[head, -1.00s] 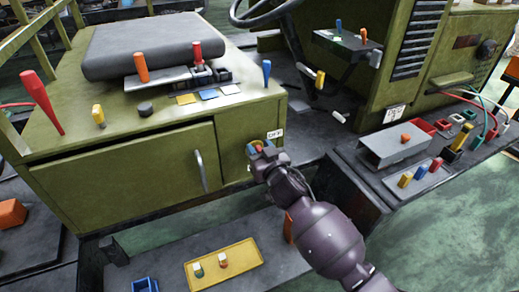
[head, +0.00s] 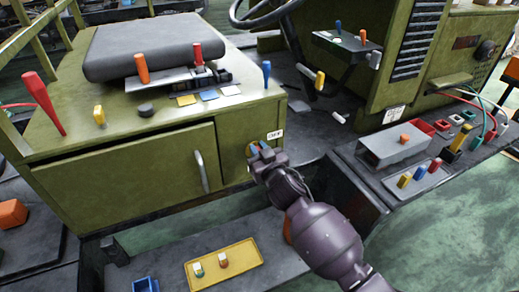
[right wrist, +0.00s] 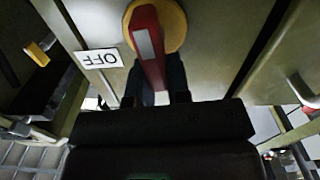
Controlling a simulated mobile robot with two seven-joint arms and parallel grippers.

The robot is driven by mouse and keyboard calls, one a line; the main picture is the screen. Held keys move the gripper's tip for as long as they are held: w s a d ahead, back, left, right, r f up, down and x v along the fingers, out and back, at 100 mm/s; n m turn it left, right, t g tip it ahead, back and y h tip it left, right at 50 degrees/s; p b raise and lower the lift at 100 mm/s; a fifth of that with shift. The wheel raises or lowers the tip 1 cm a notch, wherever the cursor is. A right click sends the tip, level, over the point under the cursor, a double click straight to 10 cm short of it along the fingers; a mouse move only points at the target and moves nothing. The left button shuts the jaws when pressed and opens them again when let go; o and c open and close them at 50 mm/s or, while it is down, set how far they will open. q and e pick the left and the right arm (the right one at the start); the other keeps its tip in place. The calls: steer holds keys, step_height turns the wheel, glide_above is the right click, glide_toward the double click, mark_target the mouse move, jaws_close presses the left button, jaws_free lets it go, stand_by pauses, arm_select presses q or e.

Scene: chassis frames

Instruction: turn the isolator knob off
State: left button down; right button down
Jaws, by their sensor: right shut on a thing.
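The isolator knob (right wrist: 148,45) has a red handle with a pale stripe on a round yellow base (right wrist: 172,22). In the head view a bit of its yellow base (head: 251,150) shows on the green cabinet front, mostly hidden by my gripper. A white OFF label (head: 275,134) is just up and right of it. The label appears upside down in the right wrist view (right wrist: 99,58). My right gripper (head: 260,152) is at the knob, shut on the red handle, with its dark fingers (right wrist: 155,85) on either side. My left gripper is not in view.
A cabinet door handle (head: 200,171) is left of my gripper. A yellow tray (head: 240,256) lies low in front. A side deck on the right bears a grey box (head: 395,147) and several colored switches. The cabinet top carries red and orange levers.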

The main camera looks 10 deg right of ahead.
mark_target(245, 151)
steer(key=n, duration=0.4)
steer(key=a+f+n, duration=0.1)
steer(key=n, duration=0.3)
steer(key=a+n+p, duration=0.1)
steer(key=n, duration=0.3)
steer(key=shift+s+a+f, duration=0.1)
steer(key=shift+s+f, duration=0.15)
steer(key=shift+f, duration=0.15)
steer(key=shift+a+f+n, duration=0.1)
steer(key=shift+f+n, duration=0.15)
steer(key=shift+n, duration=0.95)
steer(key=shift+f+n, duration=0.2)
steer(key=shift+n, duration=1)
steer(key=c, duration=1.1)
jaws_free()
